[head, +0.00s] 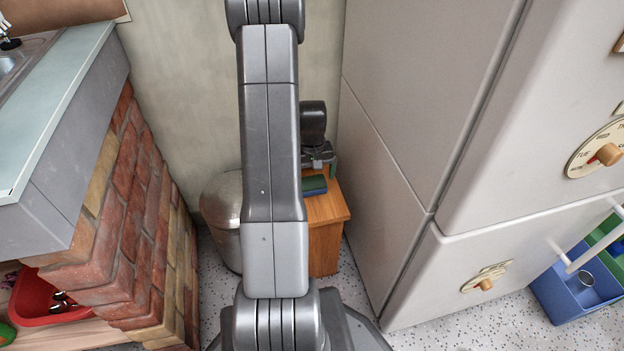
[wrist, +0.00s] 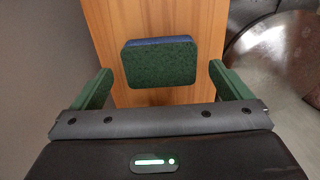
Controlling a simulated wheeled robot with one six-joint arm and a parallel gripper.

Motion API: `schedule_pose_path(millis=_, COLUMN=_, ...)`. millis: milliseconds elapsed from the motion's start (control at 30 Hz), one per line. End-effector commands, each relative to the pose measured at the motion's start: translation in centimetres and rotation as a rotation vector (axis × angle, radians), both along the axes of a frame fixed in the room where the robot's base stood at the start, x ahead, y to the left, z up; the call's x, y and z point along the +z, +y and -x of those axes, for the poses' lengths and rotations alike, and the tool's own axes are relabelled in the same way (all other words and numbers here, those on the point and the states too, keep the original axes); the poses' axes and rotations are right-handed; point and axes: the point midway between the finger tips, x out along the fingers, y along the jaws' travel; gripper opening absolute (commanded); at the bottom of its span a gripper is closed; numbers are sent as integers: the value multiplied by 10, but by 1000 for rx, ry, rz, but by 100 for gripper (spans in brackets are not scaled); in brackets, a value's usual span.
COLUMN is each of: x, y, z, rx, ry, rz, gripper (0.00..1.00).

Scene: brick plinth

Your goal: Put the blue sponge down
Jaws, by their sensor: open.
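The blue sponge (wrist: 160,63) lies on a small wooden stand (wrist: 112,20). In the wrist view its dark green face and a blue edge show. In the head view the sponge (head: 314,185) is partly hidden behind my arm, on the stand's top (head: 328,207). My gripper (wrist: 160,88) is open, with one green finger on each side of the sponge and a gap between each finger and it. In the head view my gripper (head: 325,160) is small and partly hidden by my arm.
A rounded metal bin (head: 222,205) stands left of the wooden stand, close to it. A tall white fridge (head: 395,200) is close on the right. A brick plinth (head: 125,220) with a counter is at the left. Speckled floor (head: 355,290) lies in front.

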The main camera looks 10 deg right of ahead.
Motion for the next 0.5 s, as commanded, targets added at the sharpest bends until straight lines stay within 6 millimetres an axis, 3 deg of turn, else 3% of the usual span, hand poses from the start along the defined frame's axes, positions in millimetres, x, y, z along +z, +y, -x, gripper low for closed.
schedule_pose_path(millis=33, x=18, y=0, z=-1, rx=0, ry=-3, rz=1, gripper=98)
schedule_pose_path(millis=200, x=54, y=0, z=-1, rx=0, ry=-3, rz=1, gripper=98)
schedule_pose_path(millis=500, x=87, y=0, z=0, rx=0, ry=-1, rz=0, gripper=98)
